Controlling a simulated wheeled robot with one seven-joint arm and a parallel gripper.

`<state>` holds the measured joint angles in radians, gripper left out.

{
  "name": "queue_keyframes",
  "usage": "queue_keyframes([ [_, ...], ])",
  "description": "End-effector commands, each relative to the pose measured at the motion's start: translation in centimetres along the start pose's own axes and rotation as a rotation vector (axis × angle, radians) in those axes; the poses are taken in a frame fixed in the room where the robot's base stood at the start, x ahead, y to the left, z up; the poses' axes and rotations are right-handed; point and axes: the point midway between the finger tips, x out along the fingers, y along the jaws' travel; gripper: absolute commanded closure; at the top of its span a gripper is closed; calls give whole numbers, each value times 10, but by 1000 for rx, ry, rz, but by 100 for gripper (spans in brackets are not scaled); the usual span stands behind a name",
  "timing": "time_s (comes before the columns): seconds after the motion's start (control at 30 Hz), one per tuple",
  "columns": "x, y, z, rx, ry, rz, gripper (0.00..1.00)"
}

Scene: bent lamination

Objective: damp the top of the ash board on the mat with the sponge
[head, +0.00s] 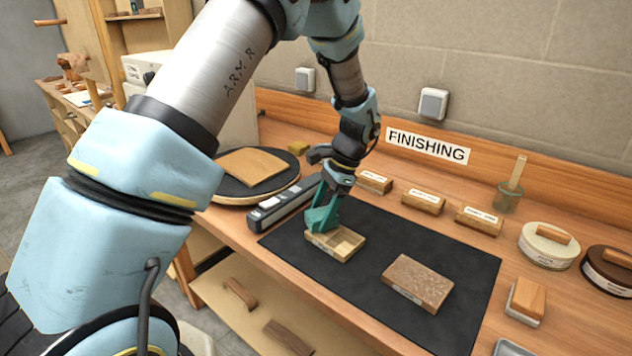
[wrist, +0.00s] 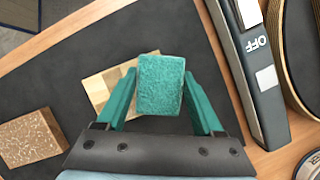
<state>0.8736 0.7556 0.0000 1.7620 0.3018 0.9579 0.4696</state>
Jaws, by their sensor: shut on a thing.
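My gripper (head: 322,214) has teal fingers and is shut on a teal sponge (wrist: 161,85), seen between the fingers in the wrist view. Two boards lie on the black mat (head: 470,265). One is a pale checkered block (head: 345,243), directly under my gripper and partly hidden by it; its left part shows in the wrist view (wrist: 105,90). The other is a brown speckled block (head: 418,283) to the right, apart from my gripper. Their labels are too small to read, so I cannot tell which is ash. I cannot tell whether the sponge touches the checkered block.
Several labelled wooden blocks (head: 423,202) line the back. A jar with a brush (head: 508,195), round tins (head: 547,247) and a wood-backed block (head: 525,300) stand right.

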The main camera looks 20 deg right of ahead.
Motion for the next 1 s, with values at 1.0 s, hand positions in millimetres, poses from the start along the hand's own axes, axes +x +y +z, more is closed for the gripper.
queue_keyframes([
  [1.0, -70, 2, 30, -4, 2, 1, 76],
])
